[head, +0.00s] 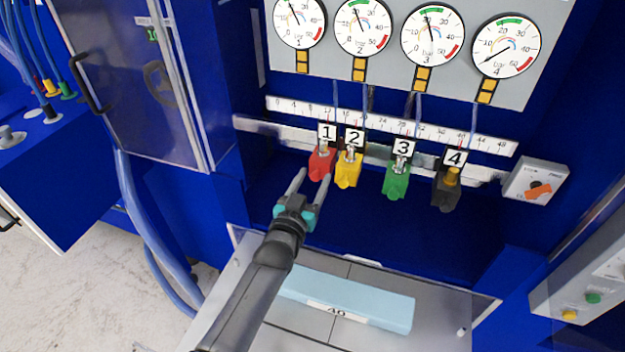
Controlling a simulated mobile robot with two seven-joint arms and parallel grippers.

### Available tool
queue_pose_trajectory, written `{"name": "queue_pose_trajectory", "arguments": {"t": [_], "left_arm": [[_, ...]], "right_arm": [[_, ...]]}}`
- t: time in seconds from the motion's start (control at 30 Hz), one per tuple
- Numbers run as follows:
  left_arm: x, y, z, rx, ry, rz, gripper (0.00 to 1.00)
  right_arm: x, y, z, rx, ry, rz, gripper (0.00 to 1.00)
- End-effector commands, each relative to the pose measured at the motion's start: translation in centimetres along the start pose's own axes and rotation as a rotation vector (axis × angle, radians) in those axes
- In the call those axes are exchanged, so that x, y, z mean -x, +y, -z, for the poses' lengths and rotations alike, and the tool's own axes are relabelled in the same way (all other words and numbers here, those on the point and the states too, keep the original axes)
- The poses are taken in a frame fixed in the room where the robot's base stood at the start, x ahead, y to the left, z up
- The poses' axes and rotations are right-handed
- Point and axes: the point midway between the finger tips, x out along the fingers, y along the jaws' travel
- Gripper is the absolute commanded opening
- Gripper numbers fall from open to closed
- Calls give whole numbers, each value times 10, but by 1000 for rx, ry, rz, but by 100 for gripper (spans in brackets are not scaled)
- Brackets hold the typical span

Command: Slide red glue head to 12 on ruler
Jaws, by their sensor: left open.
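The red glue head (321,164), labelled 1, hangs on the rail at the left end of a row of glue heads. The white ruler (390,124) runs above the heads, with small numbers that are hard to read; the red head sits near its left part, around the 12 mark. My left gripper (312,176) is open, its two fingers pointing up at the red head. The right finger reaches close to the red head's lower side; I cannot tell if it touches. My right gripper is not in view.
Yellow (348,170), green (396,180) and black (446,192) glue heads hang to the right of the red one. Gauges (359,27) are above. A light blue foam block (345,300) lies on the grey table (440,325). A switch box (535,182) is at right.

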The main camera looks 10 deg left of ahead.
Motion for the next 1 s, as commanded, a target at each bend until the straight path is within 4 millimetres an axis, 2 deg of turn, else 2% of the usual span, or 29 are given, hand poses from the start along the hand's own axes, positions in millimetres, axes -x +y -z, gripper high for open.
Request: {"name": "queue_pose_trajectory", "arguments": {"t": [0.2,0.37,1.0], "left_arm": [[2,0,0,0,0,0,58],[16,0,-1,-1,-1,0,58],[123,0,-1,-1,-1,0,58]], "right_arm": [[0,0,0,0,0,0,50],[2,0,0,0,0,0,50],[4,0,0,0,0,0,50]]}}
